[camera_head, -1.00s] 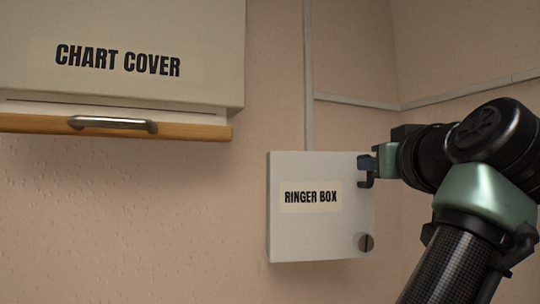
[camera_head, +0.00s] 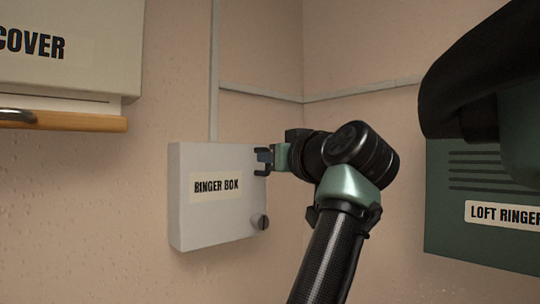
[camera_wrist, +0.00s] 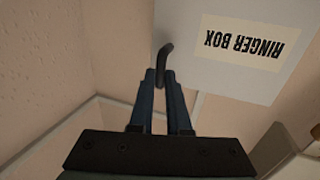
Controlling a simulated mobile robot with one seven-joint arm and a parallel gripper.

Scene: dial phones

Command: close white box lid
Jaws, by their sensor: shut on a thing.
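The white box (camera_head: 215,225) labelled RINGER BOX hangs on the wall in the head view, its front lid facing me. The lid looks flat across the front; I cannot tell whether a small gap is left at its right edge. A round knob (camera_head: 260,222) is at its lower right. My gripper (camera_head: 265,160) is at the lid's upper right edge. In the wrist view the white lid (camera_wrist: 180,50) appears upside down, and the fingers of my gripper (camera_wrist: 163,78) are closed around a dark curved handle (camera_wrist: 165,52) at the lid's edge.
A cream cabinet (camera_head: 85,70) with a wooden bottom rail (camera_head: 80,121) is on the wall to the left. A dark green LOFT RINGER box (camera_head: 465,245) is on the right. A pale conduit (camera_head: 214,70) runs above the white box. The wall below is clear.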

